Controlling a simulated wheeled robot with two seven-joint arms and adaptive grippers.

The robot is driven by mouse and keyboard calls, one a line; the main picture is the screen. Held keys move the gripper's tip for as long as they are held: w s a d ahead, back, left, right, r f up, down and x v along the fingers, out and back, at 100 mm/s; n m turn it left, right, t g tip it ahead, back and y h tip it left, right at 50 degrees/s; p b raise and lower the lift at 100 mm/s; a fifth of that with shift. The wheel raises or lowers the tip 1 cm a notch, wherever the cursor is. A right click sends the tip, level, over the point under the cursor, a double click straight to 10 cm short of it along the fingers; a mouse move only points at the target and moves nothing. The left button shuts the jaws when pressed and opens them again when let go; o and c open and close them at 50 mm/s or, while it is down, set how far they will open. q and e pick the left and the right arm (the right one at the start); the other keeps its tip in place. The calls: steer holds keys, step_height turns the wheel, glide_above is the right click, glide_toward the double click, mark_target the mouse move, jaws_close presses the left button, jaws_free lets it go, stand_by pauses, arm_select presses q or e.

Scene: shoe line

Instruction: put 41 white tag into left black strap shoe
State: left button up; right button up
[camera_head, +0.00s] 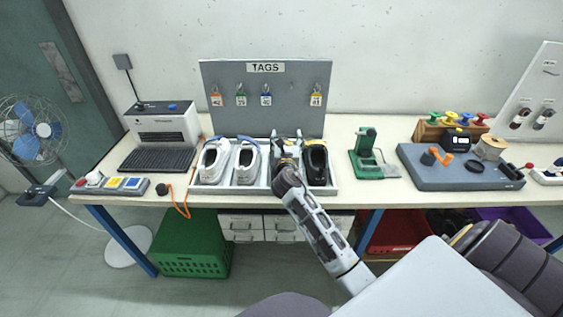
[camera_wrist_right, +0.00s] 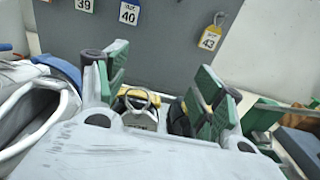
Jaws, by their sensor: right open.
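My right gripper (camera_head: 287,143) is over the left black strap shoe, which it largely hides in the head view. The gripper is open, with its green-padded fingers (camera_wrist_right: 160,88) spread apart in the right wrist view. Between the fingers is a whitish tag with a metal ring (camera_wrist_right: 139,117); its number is not readable. It appears to rest at the shoe, beside yellow and dark parts; exact contact is unclear. A second black shoe (camera_head: 317,163) stands to the right in the tray. My left gripper is not in view.
A white tray (camera_head: 345,190) holds the shoes, with two white shoes (camera_head: 214,160) at its left. Behind stands a grey TAGS board (camera_head: 285,75) with several hanging tags.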

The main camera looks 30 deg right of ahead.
steer(key=v, duration=1.1)
steer(key=shift+s+a, duration=0.15)
steer(key=shift+s, duration=0.2)
stand_by(0.9)
